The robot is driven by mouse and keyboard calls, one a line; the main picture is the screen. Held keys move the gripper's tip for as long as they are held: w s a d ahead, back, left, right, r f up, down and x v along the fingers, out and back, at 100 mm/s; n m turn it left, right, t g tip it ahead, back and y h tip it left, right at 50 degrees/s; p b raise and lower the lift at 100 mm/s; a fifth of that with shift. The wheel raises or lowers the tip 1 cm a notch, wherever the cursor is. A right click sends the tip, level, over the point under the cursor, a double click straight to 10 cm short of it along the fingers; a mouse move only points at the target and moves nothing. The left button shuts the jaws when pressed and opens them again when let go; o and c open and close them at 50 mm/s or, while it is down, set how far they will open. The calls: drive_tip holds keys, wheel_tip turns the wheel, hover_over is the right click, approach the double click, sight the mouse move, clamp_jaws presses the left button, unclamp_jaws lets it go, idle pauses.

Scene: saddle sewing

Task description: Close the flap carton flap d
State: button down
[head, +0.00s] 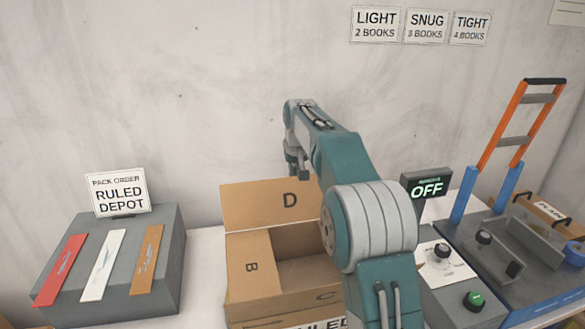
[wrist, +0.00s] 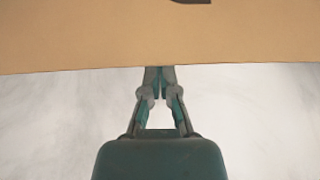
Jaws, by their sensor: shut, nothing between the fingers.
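The open carton (head: 315,270) stands on the table in the head view, left of my arm. Its flap D (head: 255,205) stands up at the back edge, the letter facing me. Flap B (head: 252,265) lies at the left of the opening. My gripper (head: 303,172) points down just above and behind the top edge of flap D; its tips are hard to see there. In the wrist view my gripper (wrist: 158,72) is shut and empty, its tips at the edge of the brown flap D (wrist: 100,35). I cannot tell whether they touch it.
A grey stand with red, white and brown strips (head: 103,264) and a RULED DEPOT sign (head: 121,192) is at left. At right are a control box with a green button (head: 473,300), an OFF display (head: 426,187) and an orange-blue frame (head: 497,130). A pale wall stands behind.

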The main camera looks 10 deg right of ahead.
drive_tip(key=shift+s+r, duration=0.25)
drive_tip(key=shift+s, duration=0.4)
drive_tip(key=shift+s+r, duration=0.1)
drive_tip(key=shift+s, duration=0.05)
